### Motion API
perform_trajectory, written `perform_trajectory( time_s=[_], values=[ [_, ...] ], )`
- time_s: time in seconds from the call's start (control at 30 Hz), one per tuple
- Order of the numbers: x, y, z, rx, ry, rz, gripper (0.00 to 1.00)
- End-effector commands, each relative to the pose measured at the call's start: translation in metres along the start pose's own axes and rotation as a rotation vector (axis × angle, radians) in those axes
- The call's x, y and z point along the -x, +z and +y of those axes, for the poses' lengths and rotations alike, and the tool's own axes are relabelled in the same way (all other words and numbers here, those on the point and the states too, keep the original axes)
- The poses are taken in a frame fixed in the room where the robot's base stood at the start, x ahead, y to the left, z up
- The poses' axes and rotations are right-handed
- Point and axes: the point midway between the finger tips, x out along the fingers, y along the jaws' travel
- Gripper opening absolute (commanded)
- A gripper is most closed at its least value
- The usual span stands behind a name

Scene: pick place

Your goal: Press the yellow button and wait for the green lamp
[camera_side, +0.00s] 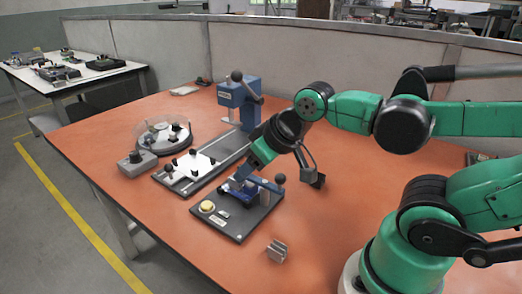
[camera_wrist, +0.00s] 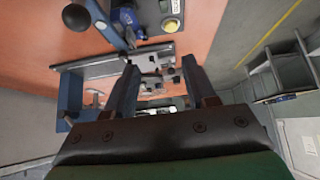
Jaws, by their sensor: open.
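The yellow button (camera_side: 207,206) is a round cap near the left corner of a dark base plate (camera_side: 232,229) at the front of the orange table. It also shows near the top edge of the wrist view (camera_wrist: 171,25). No lit green lamp can be made out in either view. My gripper (camera_wrist: 160,66) has its two dark fingers apart, with nothing seen held between them. In the side view it is above and behind the plate, apart from the button, and its fingertips are hard to tell from the blue fixture.
A blue clamp with a black-knobbed lever (camera_side: 279,178) stands on the button's plate. Behind are a long rail plate with a blue press (camera_side: 239,98), a round clear-walled dish (camera_side: 162,137) and a grey box (camera_side: 137,163). A small metal block (camera_side: 277,251) lies in front.

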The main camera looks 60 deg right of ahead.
Motion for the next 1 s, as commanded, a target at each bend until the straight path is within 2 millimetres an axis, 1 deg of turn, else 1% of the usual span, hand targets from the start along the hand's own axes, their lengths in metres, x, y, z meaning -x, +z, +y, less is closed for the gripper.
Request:
perform_trajectory(
  time_s=[0.03,0.07,0.1,0.13,0.17,1.0],
  values=[
    [0.0000,0.0000,0.0000,0.000,0.000,0.000,0.35],
    [0.0000,0.0000,0.0000,0.000,0.000,0.000,0.26],
    [0.0000,0.0000,0.0000,0.000,0.000,0.000,0.15],
    [0.0000,0.0000,0.0000,0.000,0.000,0.000,0.06],
    [0.0000,0.0000,0.0000,0.000,0.000,0.000,0.00],
    [0.0000,0.0000,0.0000,0.000,0.000,0.000,0.00]
  ],
)
